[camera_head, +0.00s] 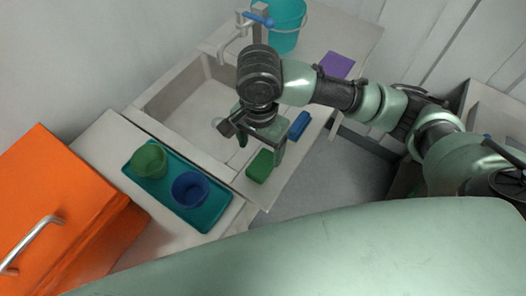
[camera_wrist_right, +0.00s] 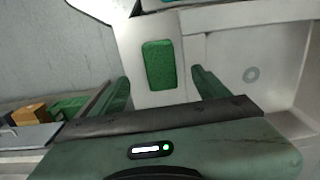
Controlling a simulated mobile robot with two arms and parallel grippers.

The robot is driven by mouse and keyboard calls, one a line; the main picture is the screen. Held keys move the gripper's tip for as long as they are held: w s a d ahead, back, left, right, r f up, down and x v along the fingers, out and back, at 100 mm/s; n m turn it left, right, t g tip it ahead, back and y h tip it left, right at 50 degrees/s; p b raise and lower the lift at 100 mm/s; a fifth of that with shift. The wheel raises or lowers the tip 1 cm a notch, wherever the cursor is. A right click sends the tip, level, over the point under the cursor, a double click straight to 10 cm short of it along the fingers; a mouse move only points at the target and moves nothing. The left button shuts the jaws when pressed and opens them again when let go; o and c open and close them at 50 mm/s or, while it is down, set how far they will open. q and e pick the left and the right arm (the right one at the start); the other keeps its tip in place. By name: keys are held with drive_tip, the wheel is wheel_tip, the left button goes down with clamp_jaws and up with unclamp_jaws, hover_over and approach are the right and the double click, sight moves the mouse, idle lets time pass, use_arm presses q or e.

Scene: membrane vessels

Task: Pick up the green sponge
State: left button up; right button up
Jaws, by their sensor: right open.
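The green sponge (camera_head: 261,166) lies on the front ledge of the sink counter in the head view. In the right wrist view the green sponge (camera_wrist_right: 159,65) lies flat on the pale ledge, in line with the gap between the fingers. My right gripper (camera_head: 262,140) is over the sink's front edge, close to the sponge and apart from it. In the right wrist view my right gripper (camera_wrist_right: 160,88) is open and empty, with one green finger on each side of the sponge. My left gripper does not show.
A blue sponge (camera_head: 299,125) lies on the ledge beyond the green one. A teal tray (camera_head: 206,218) holds a green cup (camera_head: 149,160) and a blue cup (camera_head: 189,190). The sink basin (camera_head: 186,103), faucet (camera_head: 238,38), teal bucket (camera_head: 287,27) and purple cloth (camera_head: 337,64) are farther back.

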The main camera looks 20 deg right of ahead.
sight(262, 163)
drive_tip(key=shift+s+f, duration=0.2)
drive_tip(key=shift+f, duration=0.2)
drive_tip(key=f, duration=0.2)
drive_tip(key=shift+d+f, duration=0.25)
drive_tip(key=shift+f, duration=0.05)
drive_tip(key=f, duration=0.1)
drive_tip(key=w+f, duration=0.1)
drive_tip(key=f, duration=0.1)
drive_tip(key=shift+d+f+p, duration=0.1)
drive_tip(key=shift+f+p, duration=0.2)
drive_tip(key=shift+p, duration=0.1)
drive_tip(key=shift+s+f, duration=0.15)
drive_tip(key=shift+f, duration=0.1)
drive_tip(key=c, duration=1.4)
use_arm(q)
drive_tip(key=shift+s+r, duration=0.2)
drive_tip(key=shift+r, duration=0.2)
use_arm(e)
drive_tip(key=shift+r, duration=0.1)
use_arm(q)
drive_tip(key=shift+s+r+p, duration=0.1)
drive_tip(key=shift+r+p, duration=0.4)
use_arm(e)
wheel_tip(262, 163, up, 20)
